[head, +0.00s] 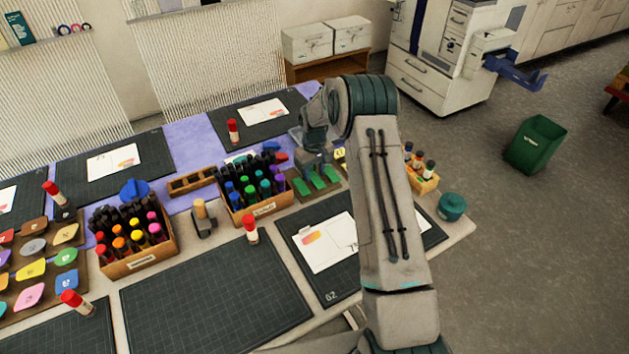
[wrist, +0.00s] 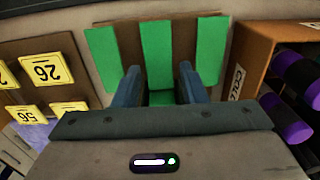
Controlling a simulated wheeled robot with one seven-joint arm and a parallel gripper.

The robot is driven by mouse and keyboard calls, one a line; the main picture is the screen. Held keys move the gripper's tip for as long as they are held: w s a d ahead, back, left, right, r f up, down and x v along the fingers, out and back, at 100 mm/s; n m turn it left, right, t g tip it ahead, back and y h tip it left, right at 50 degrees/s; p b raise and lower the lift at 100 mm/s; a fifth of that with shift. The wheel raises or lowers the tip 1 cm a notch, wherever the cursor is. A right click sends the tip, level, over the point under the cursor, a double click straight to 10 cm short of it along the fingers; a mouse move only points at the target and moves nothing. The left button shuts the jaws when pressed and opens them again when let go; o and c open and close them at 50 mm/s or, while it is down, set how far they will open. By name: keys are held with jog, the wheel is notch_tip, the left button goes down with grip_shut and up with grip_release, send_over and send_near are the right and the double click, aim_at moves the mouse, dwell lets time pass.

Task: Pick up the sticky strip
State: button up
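Three green strips lie side by side on a brown board (wrist: 128,35). In the wrist view they are the left strip (wrist: 104,55), the middle strip (wrist: 157,50) and the right strip (wrist: 211,50). My gripper (wrist: 158,72) is open, with its two blue-grey fingers on either side of the lower part of the middle strip. I cannot tell how far above the board the fingertips are. In the head view the strips (head: 316,183) show beneath my gripper (head: 316,165), and my arm comes in from the right.
A cardboard box of markers (wrist: 258,50) stands close on the right in the wrist view. A board with yellow numbered tags (wrist: 47,70) lies on the left. In the head view a cutting mat with paper (head: 290,238) lies in front of the strips, and a teal pot (head: 452,206) stands at the table's right edge.

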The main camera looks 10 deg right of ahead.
jog(key=shift+f+b, duration=0.25)
jog(key=shift+b, duration=0.15)
dwell(0.4)
jog(key=c, duration=0.4)
